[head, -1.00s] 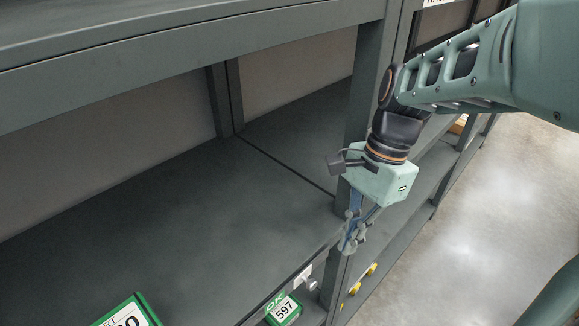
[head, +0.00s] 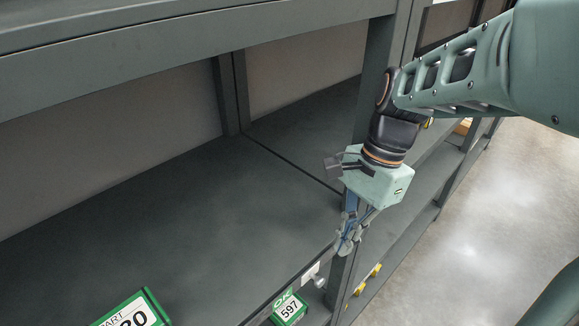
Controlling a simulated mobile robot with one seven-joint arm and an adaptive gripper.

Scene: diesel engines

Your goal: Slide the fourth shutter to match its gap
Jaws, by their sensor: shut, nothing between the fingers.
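My gripper (head: 346,247) is shut and empty, pointing down in front of the shelf's upright post and front edge. No shutter and no gap can be made out for certain. A small white plate (head: 310,272) sits on the shelf's front edge just below and left of my fingers. A small grey knob (head: 320,282) sticks out beside it. I cannot tell whether these belong to a shutter. My fingers look apart from the knob.
The dark grey shelf board (head: 200,220) is largely bare. Yellow pieces (head: 367,280) show at lower right. Concrete floor (head: 500,210) is clear.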

